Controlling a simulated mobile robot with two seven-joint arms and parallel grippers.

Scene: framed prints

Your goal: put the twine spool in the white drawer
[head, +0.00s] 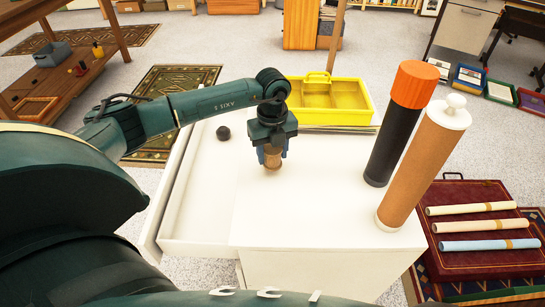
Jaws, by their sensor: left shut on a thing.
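The twine spool (273,162) is a small brown cylinder. My left gripper (272,155) points down and is shut on it; the fingers hide its upper part. The spool is upright over the white cabinet top (310,215), near the edge beside the drawer. I cannot tell whether its bottom touches the top. The white drawer (200,205) is pulled out to the left of the cabinet, open at the top. A dark ball (224,132) lies toward its far end. My right gripper is not in view.
A black tube with an orange cap (395,135) and a brown tube with a white knobbed lid (425,165) stand at the right. Rolled sheets lie on a dark red case (480,258) beyond.

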